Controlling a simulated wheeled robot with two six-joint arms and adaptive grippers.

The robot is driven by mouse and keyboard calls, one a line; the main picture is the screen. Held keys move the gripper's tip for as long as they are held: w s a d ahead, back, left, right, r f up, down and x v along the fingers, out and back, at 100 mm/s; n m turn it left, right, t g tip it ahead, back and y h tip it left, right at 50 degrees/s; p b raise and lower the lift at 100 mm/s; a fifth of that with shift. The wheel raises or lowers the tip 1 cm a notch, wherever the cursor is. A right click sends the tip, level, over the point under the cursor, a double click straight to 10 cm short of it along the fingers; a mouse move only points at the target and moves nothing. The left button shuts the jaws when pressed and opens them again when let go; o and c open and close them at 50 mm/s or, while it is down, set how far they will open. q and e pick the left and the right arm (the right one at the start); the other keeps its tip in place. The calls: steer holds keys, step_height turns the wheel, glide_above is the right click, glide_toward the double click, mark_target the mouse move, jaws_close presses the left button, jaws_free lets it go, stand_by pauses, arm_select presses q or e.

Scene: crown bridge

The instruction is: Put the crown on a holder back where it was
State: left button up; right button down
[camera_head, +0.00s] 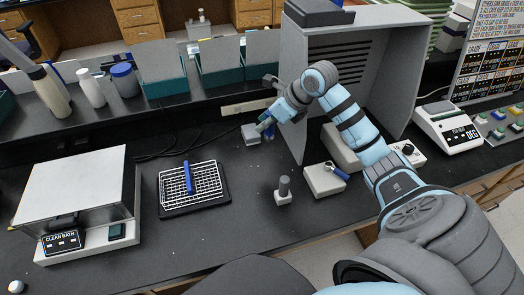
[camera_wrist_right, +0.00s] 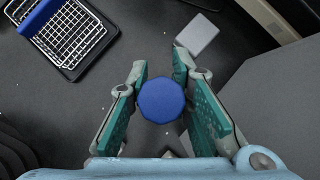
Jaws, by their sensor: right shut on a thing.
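My right gripper (camera_head: 268,124) is shut on a blue eight-sided piece (camera_wrist_right: 161,101), which looks like the top of the crown's holder seen end on. The green finger pads (camera_wrist_right: 203,110) press on it from both sides. The crown itself is hidden below the blue piece. In the head view the held piece is small and mostly covered by the fingers. The gripper is above the counter, just behind and right of a small grey block (camera_head: 251,134). That block also shows ahead of the fingers in the wrist view (camera_wrist_right: 197,34). My left gripper is not in view.
A wire rack (camera_head: 208,185) with a blue bar stands left. A clean bath (camera_head: 82,195) is farther left. A grey cylinder on a white base (camera_head: 283,190) and a white block (camera_head: 325,179) stand in front. A grey hood (camera_head: 385,85) rises at right.

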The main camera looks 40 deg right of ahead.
mark_target(273, 133)
steer(key=f, duration=0.5)
steer(key=shift+s+d+f, duration=0.15)
steer(key=shift+s, duration=0.1)
steer(key=f, duration=0.3)
steer(key=w+f+b, duration=0.1)
steer(key=f, duration=0.2)
steer(key=shift+w, duration=0.2)
steer(key=shift+s+f, duration=0.1)
steer(key=shift+s, duration=0.05)
steer(key=shift+f, duration=0.1)
steer(key=c, duration=1.5)
jaws_free()
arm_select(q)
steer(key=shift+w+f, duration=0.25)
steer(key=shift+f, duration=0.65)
arm_select(e)
steer(key=shift+o, duration=0.2)
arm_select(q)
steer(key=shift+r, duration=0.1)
